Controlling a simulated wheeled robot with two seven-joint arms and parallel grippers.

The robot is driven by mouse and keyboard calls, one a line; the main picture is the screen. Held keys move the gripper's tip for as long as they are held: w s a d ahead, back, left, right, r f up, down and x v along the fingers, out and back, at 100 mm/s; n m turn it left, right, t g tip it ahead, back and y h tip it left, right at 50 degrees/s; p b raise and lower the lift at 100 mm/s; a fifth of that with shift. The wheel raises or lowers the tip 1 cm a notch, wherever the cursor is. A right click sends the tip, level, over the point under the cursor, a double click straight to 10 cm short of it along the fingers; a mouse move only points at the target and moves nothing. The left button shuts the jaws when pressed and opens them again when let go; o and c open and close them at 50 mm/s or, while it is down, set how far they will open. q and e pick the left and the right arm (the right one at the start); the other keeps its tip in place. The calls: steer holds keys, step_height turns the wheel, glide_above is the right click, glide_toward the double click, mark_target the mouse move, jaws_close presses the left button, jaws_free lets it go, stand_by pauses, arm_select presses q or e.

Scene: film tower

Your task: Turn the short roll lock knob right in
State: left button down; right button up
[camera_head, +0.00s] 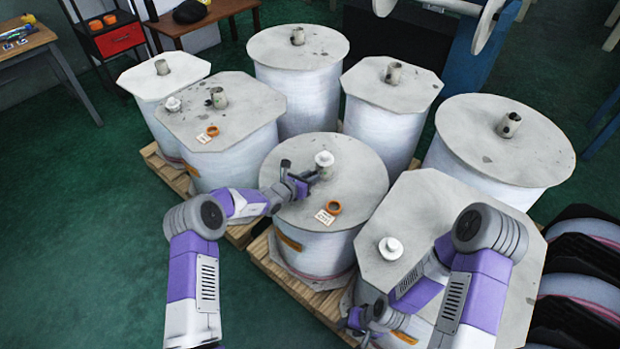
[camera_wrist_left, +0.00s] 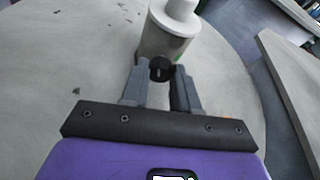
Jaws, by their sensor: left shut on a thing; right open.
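The roll (camera_head: 340,190) under my left gripper is a white wrapped cylinder with a round grey top. A grey core post with a white cap (camera_head: 324,159) stands on that top, and it also shows in the left wrist view (camera_wrist_left: 165,38). A small black lock knob (camera_wrist_left: 160,68) sticks out of the side of the post, between my left fingertips. My left gripper (camera_head: 314,176) is shut on this knob, with its fingers on either side of it in the left wrist view. In the head view the gripper hides the knob. My right gripper (camera_head: 366,322) is open, low over the front right roll's near side.
Several other rolls crowd around on wooden pallets (camera_head: 300,292). An orange tape ring (camera_head: 333,207) and a label (camera_head: 324,217) lie on the middle roll's top. Dark reels (camera_head: 585,255) stand at the right.

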arm_select(q)
steer(key=c, duration=0.8)
jaws_free()
steer(key=shift+c, duration=0.2)
steer(key=p+v, duration=0.2)
steer(key=v, duration=0.4)
steer(key=shift+r, duration=0.1)
steer(key=shift+p+v, duration=0.45)
steer(key=shift+v, duration=0.3)
